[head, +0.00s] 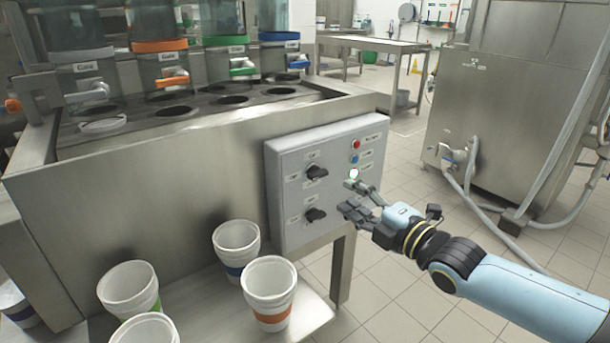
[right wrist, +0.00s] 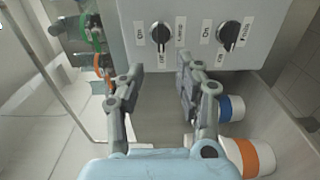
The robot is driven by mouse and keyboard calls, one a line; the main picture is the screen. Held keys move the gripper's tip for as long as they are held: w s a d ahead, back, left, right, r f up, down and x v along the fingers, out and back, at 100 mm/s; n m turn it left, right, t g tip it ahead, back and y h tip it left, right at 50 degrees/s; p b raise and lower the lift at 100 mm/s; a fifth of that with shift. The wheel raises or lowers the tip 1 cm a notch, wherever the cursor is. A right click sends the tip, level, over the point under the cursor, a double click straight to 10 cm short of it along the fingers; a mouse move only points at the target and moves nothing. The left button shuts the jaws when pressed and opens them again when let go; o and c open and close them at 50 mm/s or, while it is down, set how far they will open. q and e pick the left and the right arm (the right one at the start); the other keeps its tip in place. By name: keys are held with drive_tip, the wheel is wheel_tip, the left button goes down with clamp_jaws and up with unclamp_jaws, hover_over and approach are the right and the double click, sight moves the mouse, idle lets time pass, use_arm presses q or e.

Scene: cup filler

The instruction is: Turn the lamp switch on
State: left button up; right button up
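The grey control box (head: 325,180) carries two black rotary switches, an upper one (head: 316,172) and a lower one (head: 315,215). Both look alike, with small white On/Off labels; I cannot read for certain which is the lamp's. In the right wrist view the upper switch (right wrist: 160,34) is at the left and the lower switch (right wrist: 229,36) at the right. My right gripper (head: 348,197) is open and empty, to the right of the switches and apart from them. Its spread fingers (right wrist: 159,76) also show in the right wrist view. My left gripper is out of view.
Several paper cups (head: 269,290) stand on the shelf below. Dispensers (head: 160,62) stand behind.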

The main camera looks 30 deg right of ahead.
sight(321, 177)
drive_tip(key=w, duration=0.4)
drive_tip(key=w+b, duration=0.1)
drive_tip(key=w, duration=0.4)
drive_tip(key=shift+a, duration=0.2)
drive_tip(key=shift+w+a+f, duration=0.1)
drive_tip(key=shift+w, duration=0.45)
drive_tip(key=c, duration=0.4)
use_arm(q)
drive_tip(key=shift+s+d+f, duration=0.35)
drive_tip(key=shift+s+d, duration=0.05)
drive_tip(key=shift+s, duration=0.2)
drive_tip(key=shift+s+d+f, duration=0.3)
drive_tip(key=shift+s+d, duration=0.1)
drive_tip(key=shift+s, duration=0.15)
use_arm(e)
clamp_jaws()
